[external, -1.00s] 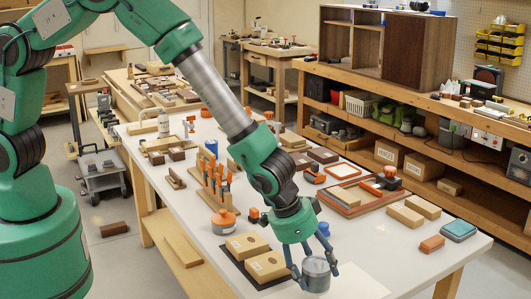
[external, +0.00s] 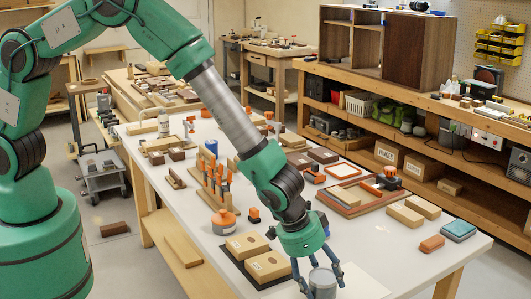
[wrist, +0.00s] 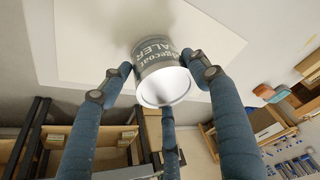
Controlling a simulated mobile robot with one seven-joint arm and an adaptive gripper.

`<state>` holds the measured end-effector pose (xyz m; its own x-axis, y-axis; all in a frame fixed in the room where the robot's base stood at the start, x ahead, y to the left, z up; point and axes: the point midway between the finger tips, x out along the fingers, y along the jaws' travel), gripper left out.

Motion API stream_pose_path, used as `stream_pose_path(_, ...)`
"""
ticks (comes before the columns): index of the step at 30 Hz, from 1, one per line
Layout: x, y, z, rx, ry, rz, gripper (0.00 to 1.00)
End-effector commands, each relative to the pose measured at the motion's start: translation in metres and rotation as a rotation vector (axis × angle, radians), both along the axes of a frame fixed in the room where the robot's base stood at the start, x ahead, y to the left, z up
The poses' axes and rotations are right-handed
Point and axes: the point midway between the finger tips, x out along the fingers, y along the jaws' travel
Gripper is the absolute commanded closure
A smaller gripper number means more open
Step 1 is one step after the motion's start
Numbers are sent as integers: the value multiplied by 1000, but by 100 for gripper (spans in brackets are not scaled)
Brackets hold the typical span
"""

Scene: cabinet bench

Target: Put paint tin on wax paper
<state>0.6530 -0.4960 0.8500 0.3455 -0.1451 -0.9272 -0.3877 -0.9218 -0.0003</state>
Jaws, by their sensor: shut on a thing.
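The paint tin (external: 322,280) is a small grey can near the front edge of the white table. In the wrist view the tin (wrist: 163,72) shows a grey label reading "SEALER" and a pale round end. My gripper (external: 322,289) has its blue fingers shut around the tin; the fingers (wrist: 160,80) also show in the wrist view. The wax paper (external: 362,282) is an off-white sheet just right of the tin, partly hidden by gripper and tin. In the wrist view the sheet (wrist: 85,45) lies behind the tin. I cannot tell whether the tin touches it.
Two tan blocks (external: 268,266) lie on a dark mat left of my gripper. An orange-topped jar (external: 223,222) and a wooden tool rack (external: 213,185) stand farther back. An orange block (external: 432,244) and a blue-topped box (external: 459,231) lie right. White tabletop between is clear.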

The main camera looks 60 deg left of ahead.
Motion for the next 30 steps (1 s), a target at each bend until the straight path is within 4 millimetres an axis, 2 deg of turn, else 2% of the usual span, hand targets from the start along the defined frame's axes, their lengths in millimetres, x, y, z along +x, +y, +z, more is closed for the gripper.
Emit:
stream_pose_path(14,1,-1,-5,-2,-1,0,76)
stream_pose_path(15,0,0,-5,0,-1,0,35)
stream_pose_path(17,0,0,-5,0,-1,0,23)
stream_pose_path(18,0,0,-5,0,-1,0,20)
stream_pose_path(30,0,0,-3,-1,-1,0,20)
